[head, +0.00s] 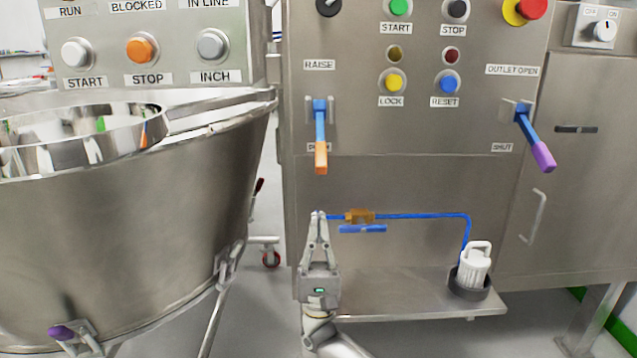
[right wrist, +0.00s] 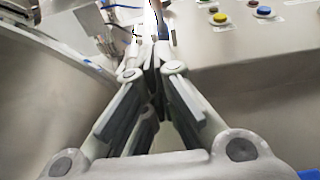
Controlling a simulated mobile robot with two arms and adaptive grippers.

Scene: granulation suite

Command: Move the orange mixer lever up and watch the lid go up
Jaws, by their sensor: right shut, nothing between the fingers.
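The orange mixer lever (head: 320,155) hangs down from its blue pivot on the steel cabinet, below the RAISE label and over a lower label that it partly covers. My right gripper (head: 318,215) is shut and empty, pointing up, below the lever's orange tip and apart from it in the head view. In the right wrist view my right gripper (right wrist: 152,60) shows its fingers brought together at the tips. The lever cannot be made out clearly there. The lid is not identifiable in either view. My left gripper is not in view.
A large steel bowl (head: 120,220) stands at the left. A purple-handled lever (head: 535,145) is at the right of the cabinet. A blue pipe (head: 420,215) with a brass valve (head: 360,215) runs behind my right gripper. A shelf (head: 410,300) holds a white canister (head: 475,265).

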